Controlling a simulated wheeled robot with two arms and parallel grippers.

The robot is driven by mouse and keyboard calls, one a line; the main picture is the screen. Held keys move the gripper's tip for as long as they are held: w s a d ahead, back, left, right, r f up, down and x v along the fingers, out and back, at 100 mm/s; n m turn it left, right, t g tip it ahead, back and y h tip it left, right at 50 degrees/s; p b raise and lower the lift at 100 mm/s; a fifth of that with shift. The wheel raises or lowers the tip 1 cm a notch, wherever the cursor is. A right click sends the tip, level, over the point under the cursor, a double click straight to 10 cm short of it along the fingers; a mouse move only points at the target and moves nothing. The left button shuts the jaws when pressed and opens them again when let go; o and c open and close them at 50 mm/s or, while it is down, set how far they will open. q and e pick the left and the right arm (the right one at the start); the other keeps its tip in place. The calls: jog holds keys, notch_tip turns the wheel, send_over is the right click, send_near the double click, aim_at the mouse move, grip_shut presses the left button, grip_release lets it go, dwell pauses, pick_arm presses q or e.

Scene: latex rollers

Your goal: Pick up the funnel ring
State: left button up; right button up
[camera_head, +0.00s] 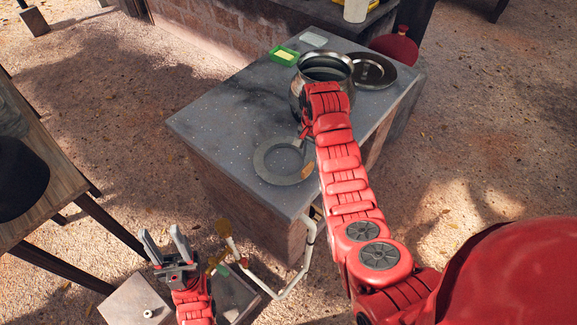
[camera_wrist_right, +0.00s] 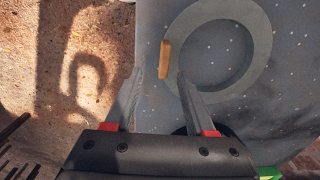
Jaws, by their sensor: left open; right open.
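The funnel ring (camera_head: 262,166) is a flat grey ring with a small wooden tab, lying on the grey speckled slab of the stand. In the right wrist view the ring (camera_wrist_right: 262,42) is at the upper right, and its tab (camera_wrist_right: 165,59) shows just beyond the gap between my fingertips. My right gripper (camera_wrist_right: 160,80) is open with nothing between its fingers; in the head view it is mostly hidden by my arm near the ring. My left gripper (camera_head: 164,240) is open and empty, at the lower left, away from the ring.
A metal pot (camera_head: 297,91) stands on the slab (camera_head: 225,110) behind the ring, with a round lid (camera_head: 373,71) and a green tray (camera_head: 275,55) nearby. A white pipe (camera_head: 309,251) runs by the front edge. A wooden table (camera_head: 62,180) stands at left.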

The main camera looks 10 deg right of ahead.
aim_at(308, 166)
jog(key=shift+f+p, duration=0.3)
jog(key=shift+f, duration=0.55)
jog(key=shift+w+a+f+p, duration=0.1)
jog(key=shift+w+f+p, duration=0.05)
jog(key=shift+f+p, duration=0.6)
jog(key=shift+w+a+f+p, duration=0.15)
jog(key=shift+f+p, duration=0.15)
jog(key=shift+f, duration=1.55)
grip_shut()
